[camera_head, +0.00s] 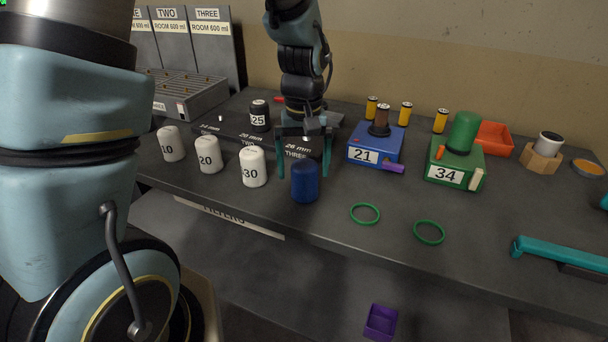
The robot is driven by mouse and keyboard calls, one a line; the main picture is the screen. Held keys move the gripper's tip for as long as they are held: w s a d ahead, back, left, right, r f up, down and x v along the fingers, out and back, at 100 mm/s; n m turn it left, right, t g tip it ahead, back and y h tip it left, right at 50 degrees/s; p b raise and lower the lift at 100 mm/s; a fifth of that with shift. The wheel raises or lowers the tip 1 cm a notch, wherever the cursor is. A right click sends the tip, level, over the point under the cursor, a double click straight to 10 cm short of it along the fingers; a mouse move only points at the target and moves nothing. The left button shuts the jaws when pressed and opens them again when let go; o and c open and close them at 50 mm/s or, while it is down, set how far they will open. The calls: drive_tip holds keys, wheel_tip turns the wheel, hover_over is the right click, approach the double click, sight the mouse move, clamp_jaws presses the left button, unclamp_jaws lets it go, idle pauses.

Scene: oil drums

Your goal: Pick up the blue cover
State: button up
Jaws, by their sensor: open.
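The blue cover (305,183) is a dark blue upright cylinder with a rounded top. It stands on the grey workbench near its front edge, right of the white cylinder marked 30. My gripper (303,174) points down with its two teal fingers apart and empty. In the picture one finger is on each side of the cover. The cover's near side is unobstructed, and I cannot tell whether either finger touches it or how they line up in depth.
White cylinders 10 (171,143), 20 (208,154) and 30 (253,167) stand to the left. A black slotted block (240,133) is behind them. A blue box 21 (375,148) and green box 34 (455,163) stand right. Green rings (365,205) lie on clear bench front right.

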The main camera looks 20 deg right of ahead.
sight(305, 182)
drive_tip(key=shift+s+d+f+p, duration=0.15)
drive_tip(key=shift+f+p, duration=0.55)
drive_tip(key=shift+f, duration=1.55)
drive_tip(key=shift+c, duration=0.4)
